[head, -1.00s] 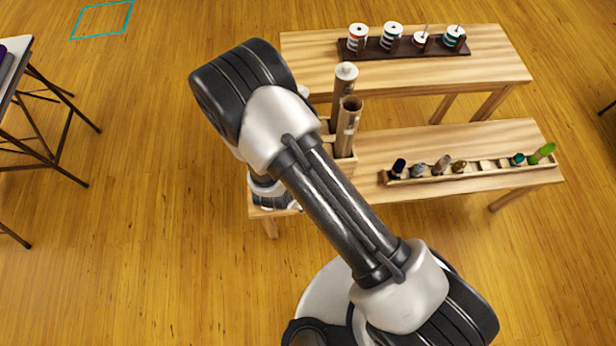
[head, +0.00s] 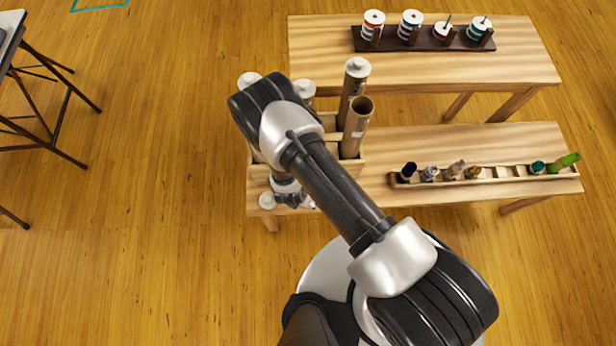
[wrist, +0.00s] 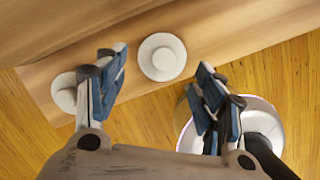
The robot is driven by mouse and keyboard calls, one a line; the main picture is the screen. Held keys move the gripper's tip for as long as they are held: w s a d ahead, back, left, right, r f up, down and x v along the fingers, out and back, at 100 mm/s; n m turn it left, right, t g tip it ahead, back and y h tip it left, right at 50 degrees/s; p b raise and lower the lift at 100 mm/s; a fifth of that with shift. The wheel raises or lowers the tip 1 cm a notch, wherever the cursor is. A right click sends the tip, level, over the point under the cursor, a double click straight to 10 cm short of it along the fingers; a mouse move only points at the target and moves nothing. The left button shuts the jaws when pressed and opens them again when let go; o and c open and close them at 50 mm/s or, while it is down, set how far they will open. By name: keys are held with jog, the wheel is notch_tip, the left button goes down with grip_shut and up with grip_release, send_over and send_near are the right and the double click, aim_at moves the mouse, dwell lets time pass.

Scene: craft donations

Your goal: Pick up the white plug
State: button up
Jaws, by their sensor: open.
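A white plug (wrist: 162,57), round with a raised knob, lies on the front strip of the wooden bench. In the wrist view it shows between and slightly beyond the open fingers of my gripper (wrist: 160,80), untouched. A second white plug (wrist: 64,92) lies to the left, outside the left finger. In the head view that second plug (head: 267,200) sits at the bench's front left corner. My gripper (head: 292,198) is over the front edge there, partly hidden by my arm, and the first plug is mostly hidden.
A wooden box (head: 349,168) behind the gripper holds upright cardboard tubes; several have white caps, and one tube (head: 358,128) is open. A rack of small bottles (head: 488,178) lies to the right. Spools on a dark tray (head: 400,42) stand on the rear table.

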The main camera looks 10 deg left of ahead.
jog(key=b+x, duration=0.1)
jog(key=x, duration=0.2)
jog(key=b+x, duration=0.1)
jog(key=x, duration=0.2)
jog(key=shift+d+r+b, duration=0.1)
jog(key=shift+d+b, duration=0.15)
jog(key=shift+b, duration=0.1)
jog(key=shift+r, duration=0.1)
jog(key=shift+c, duration=0.4)
jog(key=c, duration=0.4)
